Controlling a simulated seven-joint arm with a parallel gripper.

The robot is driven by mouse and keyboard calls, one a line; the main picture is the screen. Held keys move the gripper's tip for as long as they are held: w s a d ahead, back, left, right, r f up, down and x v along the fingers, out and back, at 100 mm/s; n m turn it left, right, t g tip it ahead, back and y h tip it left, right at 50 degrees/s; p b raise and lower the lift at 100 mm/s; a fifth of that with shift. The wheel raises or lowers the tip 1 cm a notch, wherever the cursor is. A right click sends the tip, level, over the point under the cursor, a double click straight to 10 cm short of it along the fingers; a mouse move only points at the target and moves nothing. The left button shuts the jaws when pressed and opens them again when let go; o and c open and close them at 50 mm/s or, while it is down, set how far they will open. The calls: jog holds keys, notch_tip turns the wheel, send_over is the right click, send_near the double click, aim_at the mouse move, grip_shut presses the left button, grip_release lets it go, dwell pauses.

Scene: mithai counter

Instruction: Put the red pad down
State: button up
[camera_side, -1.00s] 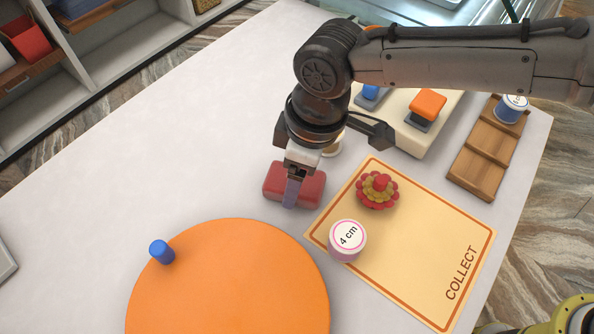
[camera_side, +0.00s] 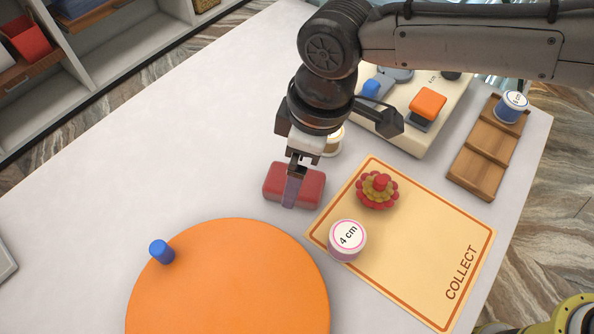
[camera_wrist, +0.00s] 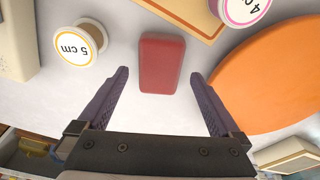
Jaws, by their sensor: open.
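The red pad (camera_side: 312,186) is a rounded red block lying on the white table, between the orange disc and the base with the switches. In the wrist view the red pad (camera_wrist: 162,64) lies flat ahead of the fingertips, centred between them with clear space on each side. My gripper (camera_side: 290,200) is above and beside the pad in the side view, one finger crossing in front of it. In the wrist view my gripper (camera_wrist: 160,74) is open, its two purple fingers wide apart with nothing between them. The second finger is hard to make out in the side view.
A "4 cm" spool (camera_side: 347,241) and a red-gold flower piece (camera_side: 378,190) stand on the COLLECT mat (camera_side: 420,270). The orange disc (camera_side: 235,285) carries a blue peg (camera_side: 162,251) at its edge. A "5 cm" spool (camera_wrist: 78,42) stands near the pad.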

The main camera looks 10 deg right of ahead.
aim_at(311, 182)
notch_tip(311, 182, up, 10)
jog(key=d, duration=0.1)
jog(key=shift+s+d+f, duration=0.2)
jog(key=shift+s, duration=0.1)
jog(key=w+d+r+m+t, duration=0.1)
jog(key=d+r+m, duration=0.2)
jog(key=d, duration=1)
jog(key=d+r+m+t, duration=0.1)
jog(key=d+r+m, duration=0.25)
jog(key=d, duration=1.05)
jog(key=s+d+f+m+t, duration=0.1)
jog(key=s+d+f+m, duration=0.2)
jog(key=s+d, duration=0.4)
jog(key=s+d+f+m+t+h, duration=0.1)
jog(key=s+d+f+m, duration=0.3)
jog(key=s+d, duration=0.4)
jog(key=d+f+t, duration=0.1)
jog(key=d, duration=0.1)
jog(key=shift+d+f+h, duration=0.3)
jog(key=shift+f, duration=0.1)
